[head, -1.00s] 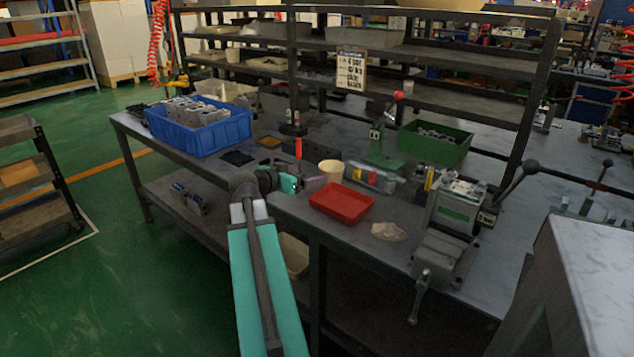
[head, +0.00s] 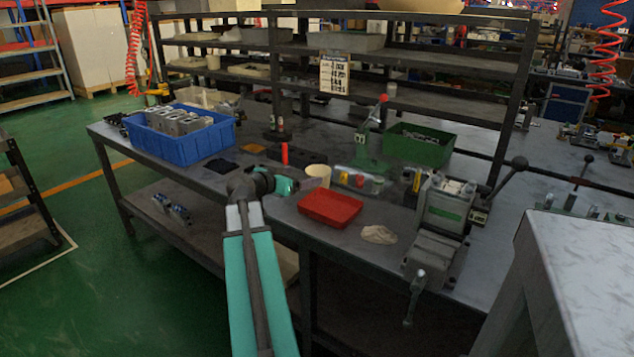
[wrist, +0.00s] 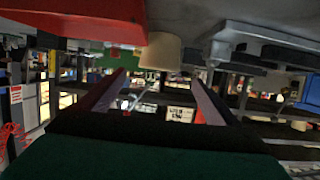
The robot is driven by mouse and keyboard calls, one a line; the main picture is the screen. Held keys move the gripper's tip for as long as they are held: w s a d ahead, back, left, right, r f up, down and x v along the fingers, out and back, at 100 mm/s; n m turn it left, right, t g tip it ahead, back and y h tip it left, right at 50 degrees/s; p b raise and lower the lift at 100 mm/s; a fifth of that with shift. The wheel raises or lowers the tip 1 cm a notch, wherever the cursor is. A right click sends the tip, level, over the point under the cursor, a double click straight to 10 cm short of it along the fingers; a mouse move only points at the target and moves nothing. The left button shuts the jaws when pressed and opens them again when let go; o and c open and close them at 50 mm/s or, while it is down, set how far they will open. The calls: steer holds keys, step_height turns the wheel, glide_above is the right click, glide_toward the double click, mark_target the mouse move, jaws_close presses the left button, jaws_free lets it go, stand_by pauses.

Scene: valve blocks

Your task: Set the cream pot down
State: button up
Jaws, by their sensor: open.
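The cream pot (head: 318,174) stands upright on the workbench, behind the red tray and just right of my gripper in the head view. In the wrist view, which is upside down, the cream pot (wrist: 160,52) hangs from the top of the picture, beyond my fingertips and between their lines. My gripper (wrist: 155,82) is open, its two fingers spread apart with nothing held between them. In the head view my gripper (head: 308,185) is small and dark beside the pot, so the exact gap is hard to tell.
The red tray (head: 330,208) lies close in front of the pot. A red upright piece (head: 285,154) stands behind my wrist. A blue crate (head: 182,131) is left, a green bin (head: 417,147) back right, and a vise (head: 442,220) right. A pale cloth (head: 379,234) lies beside the tray.

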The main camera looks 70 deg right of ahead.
glide_toward(324, 170)
steer(key=shift+s+d+f, duration=0.15)
steer(key=shift+d+f, duration=0.05)
steer(key=shift+d, duration=0.3)
steer(key=shift+p+x, duration=0.35)
steer(key=shift+x, duration=2.25)
steer(key=shift+a, duration=0.1)
steer(key=c, duration=1.2)
steer(key=shift+r, duration=0.1)
